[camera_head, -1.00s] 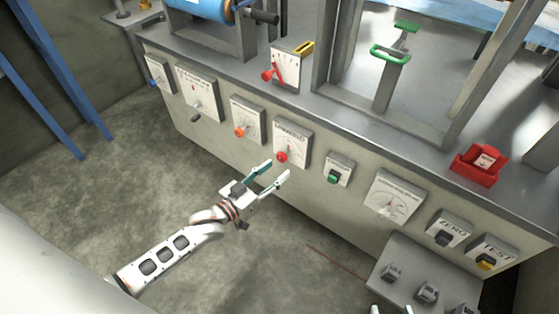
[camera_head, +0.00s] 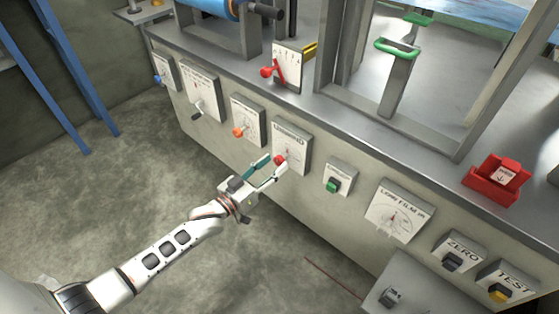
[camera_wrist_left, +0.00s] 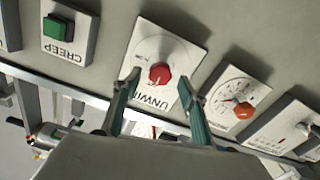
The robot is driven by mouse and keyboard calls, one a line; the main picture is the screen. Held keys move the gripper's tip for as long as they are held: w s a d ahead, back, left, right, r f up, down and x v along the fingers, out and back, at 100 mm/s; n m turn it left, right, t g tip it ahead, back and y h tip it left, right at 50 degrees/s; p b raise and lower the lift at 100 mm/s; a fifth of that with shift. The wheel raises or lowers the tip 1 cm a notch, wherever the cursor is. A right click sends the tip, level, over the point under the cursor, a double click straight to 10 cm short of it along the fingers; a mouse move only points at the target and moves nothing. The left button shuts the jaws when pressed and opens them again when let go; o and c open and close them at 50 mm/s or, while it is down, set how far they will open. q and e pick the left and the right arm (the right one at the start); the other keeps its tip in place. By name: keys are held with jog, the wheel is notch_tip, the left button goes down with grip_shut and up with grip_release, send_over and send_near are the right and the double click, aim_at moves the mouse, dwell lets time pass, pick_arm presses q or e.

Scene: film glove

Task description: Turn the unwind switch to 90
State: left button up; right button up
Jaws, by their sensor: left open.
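The unwind switch is a red knob (camera_head: 280,160) on a white plate (camera_head: 294,140) on the cabinet front. The left wrist view shows the same red knob (camera_wrist_left: 160,73) on its plate marked UNWIN, the rest of the word being hidden. My left gripper (camera_head: 274,166) is open at this switch. In the left wrist view, its two green-padded fingers (camera_wrist_left: 158,80) lie to either side of the knob. I cannot tell whether the tips reach around it or stop just short. My right gripper is not in view.
An orange knob (camera_head: 239,132) is on the panel left of the unwind switch, and a green CREEP button (camera_head: 333,186) is on the right. A dial plate (camera_head: 398,212), ZERO switch (camera_head: 452,262) and TEST switch (camera_head: 500,294) follow further right. Open floor (camera_head: 130,190) lies left.

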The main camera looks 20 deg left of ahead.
aim_at(277, 162)
pick_arm(q)
jog(key=shift+w+d+f, duration=0.15)
jog(key=shift+w+d, duration=0.05)
jog(key=shift+w, duration=0.3)
jog(key=shift+w+d+f, duration=0.1)
jog(key=shift+w+d, duration=0.1)
jog(key=shift+w, duration=0.25)
jog(key=shift+w+d+r+b, duration=0.15)
jog(key=shift+w+r+b, duration=0.15)
jog(key=shift+w, duration=0.25)
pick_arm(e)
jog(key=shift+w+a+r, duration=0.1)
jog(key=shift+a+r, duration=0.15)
pick_arm(q)
jog(key=c, duration=1.1)
